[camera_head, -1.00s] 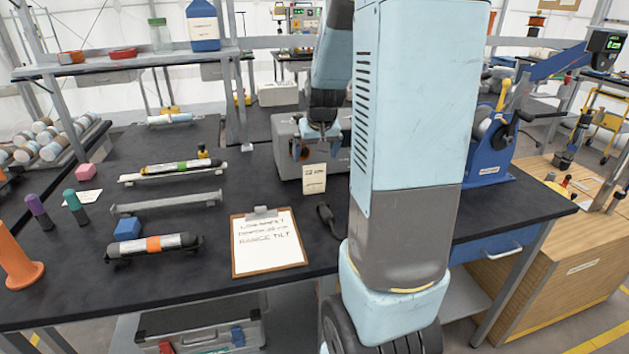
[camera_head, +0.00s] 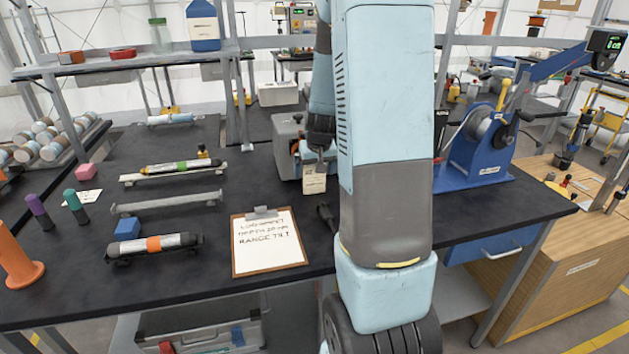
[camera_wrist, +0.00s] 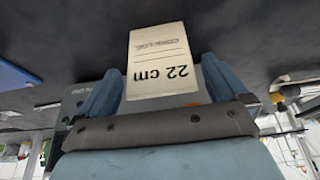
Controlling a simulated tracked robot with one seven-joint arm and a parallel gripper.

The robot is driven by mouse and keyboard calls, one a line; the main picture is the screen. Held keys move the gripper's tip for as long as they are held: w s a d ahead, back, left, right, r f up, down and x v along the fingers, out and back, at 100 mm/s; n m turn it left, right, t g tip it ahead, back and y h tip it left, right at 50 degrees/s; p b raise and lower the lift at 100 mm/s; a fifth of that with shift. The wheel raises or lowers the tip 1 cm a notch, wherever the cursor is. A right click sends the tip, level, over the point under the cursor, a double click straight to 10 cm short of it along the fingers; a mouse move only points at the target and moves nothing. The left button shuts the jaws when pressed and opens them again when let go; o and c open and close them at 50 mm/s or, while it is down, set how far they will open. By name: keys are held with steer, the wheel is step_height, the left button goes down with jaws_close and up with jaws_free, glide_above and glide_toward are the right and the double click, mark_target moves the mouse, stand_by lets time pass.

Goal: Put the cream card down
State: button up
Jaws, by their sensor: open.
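The cream card (camera_head: 314,181) shows in the head view just below my gripper (camera_head: 316,160), in front of the grey box. In the wrist view the card (camera_wrist: 159,62) appears upside down, reads "22 cm" and lies between the two blue fingers of my gripper (camera_wrist: 161,70). The card's end nearest the palm is hidden. I cannot tell whether it touches the bench.
The grey box (camera_head: 288,145) stands close behind the card. A clipboard (camera_head: 268,262) lies to the front left, and a dark handle-like object (camera_head: 326,217) lies nearer the front. A blue machine (camera_head: 478,150) stands to the right. Dark bench (camera_head: 262,190) is bare left of the card.

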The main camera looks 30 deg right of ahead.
steer(key=c, duration=1.1)
steer(key=shift+r, duration=0.1)
steer(key=shift+r, duration=0.2)
step_height(320, 180, up, 2)
steer(key=shift+w+r, duration=0.1)
steer(key=shift+r, duration=0.15)
steer(key=s+r, duration=0.3)
steer(key=s, duration=0.1)
steer(key=s+r, duration=0.3)
steer(key=s, duration=0.2)
steer(key=s+r, duration=0.4)
steer(key=s, duration=0.1)
steer(key=shift+s+d, duration=0.1)
steer(key=shift+d, duration=0.15)
